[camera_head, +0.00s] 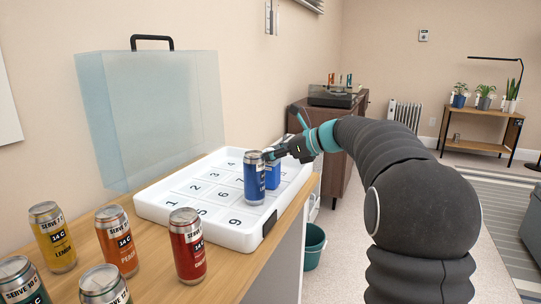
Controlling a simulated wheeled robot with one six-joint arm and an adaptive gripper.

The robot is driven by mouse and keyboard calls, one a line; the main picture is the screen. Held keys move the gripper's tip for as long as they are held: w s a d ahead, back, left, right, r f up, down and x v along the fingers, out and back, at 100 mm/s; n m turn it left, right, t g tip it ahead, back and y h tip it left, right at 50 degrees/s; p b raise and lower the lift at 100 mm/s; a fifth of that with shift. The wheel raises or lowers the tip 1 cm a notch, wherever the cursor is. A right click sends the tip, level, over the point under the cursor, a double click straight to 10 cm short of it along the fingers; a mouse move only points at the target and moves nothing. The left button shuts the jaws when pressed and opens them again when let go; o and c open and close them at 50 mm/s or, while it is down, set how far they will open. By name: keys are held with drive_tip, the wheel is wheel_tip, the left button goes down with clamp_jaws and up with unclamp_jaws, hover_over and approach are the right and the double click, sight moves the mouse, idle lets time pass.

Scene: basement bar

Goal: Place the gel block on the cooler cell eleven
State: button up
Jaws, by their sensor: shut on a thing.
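A blue gel block (273,176) is low over the right-hand column of the white cooler tray (155,211), just behind a blue can (254,184). My gripper (273,155) is at the block's top and shut on it; the can hides part of the block and the fingertips. The number of the cell under the block is covered, and I cannot tell whether its base touches the tray.
Yellow (53,238), orange (117,241) and red (188,245) cans, with others in front, stand on the wooden counter (237,283). A clear blue cooler lid (150,115) with a black handle stands behind the tray. A teal bin (313,248) is on the floor to the right.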

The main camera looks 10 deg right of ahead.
drive_tip(key=o, duration=1.4)
drive_tip(key=shift+f, duration=0.15)
drive_tip(key=shift+c, duration=0.2)
drive_tip(key=v, duration=1.2)
drive_tip(key=s+a+f+n+g+h, duration=0.1)
drive_tip(key=s+a+f+n, duration=0.1)
drive_tip(key=s, duration=0.3)
drive_tip(key=s+a+f+n+g+h, duration=0.1)
drive_tip(key=s+a+f+n+h, duration=0.1)
drive_tip(key=s+a+f+n, duration=0.1)
drive_tip(key=s+a+f+n+h, duration=0.2)
drive_tip(key=s+a+n, duration=0.3)
drive_tip(key=s, duration=0.2)
drive_tip(key=shift+s+a+f+g+p, duration=0.1)
drive_tip(key=shift+s+f+g+p, duration=0.15)
drive_tip(key=shift+g+p, duration=0.15)
drive_tip(key=s+f+n+h, duration=0.3)
drive_tip(key=s+f+n, duration=0.3)
drive_tip(key=s, duration=0.3)
drive_tip(key=s+d+f+n+h, duration=0.1)
drive_tip(key=s+f+n+h, duration=0.2)
drive_tip(key=s+f+n, duration=0.4)
drive_tip(key=shift+s+n, duration=1.1)
drive_tip(key=shift+s, duration=0.15)
